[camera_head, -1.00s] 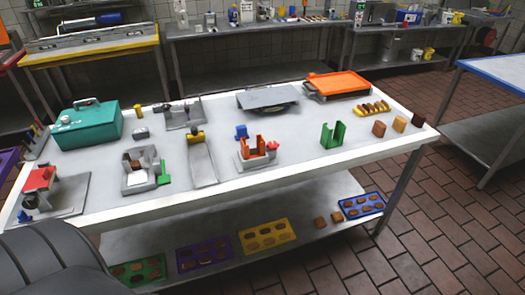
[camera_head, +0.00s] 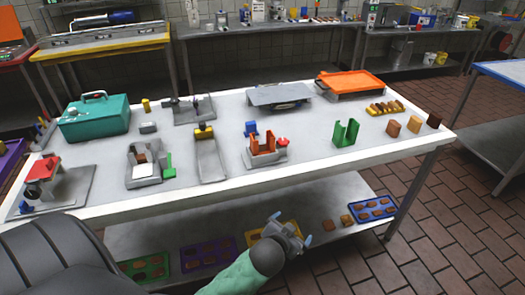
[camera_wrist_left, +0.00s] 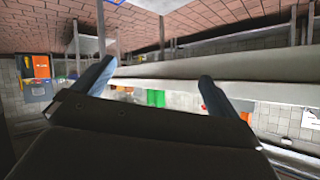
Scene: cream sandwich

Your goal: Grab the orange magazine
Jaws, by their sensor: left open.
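The orange magazine (camera_head: 262,143) is an upright, U-shaped orange piece. It stands in a pale fixture with a red knob (camera_head: 283,141) near the middle of the white-edged table (camera_head: 300,168). My left gripper (camera_head: 291,228) is open and empty, with blue fingertips. In the head view it appears in front of the table's near edge, over the lower shelf, below and right of the magazine and apart from it. In the upside-down left wrist view the open fingers (camera_wrist_left: 153,82) point towards the table; the orange magazine is mostly hidden by the right finger. My right gripper is not seen.
A green U-shaped magazine (camera_head: 346,133) stands to the right of the orange one, with several brown blocks beyond. A blue piece (camera_head: 251,128) is just behind the orange magazine. A grey tray (camera_head: 211,158) lies to its left. The table's front edge lies between gripper and magazine.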

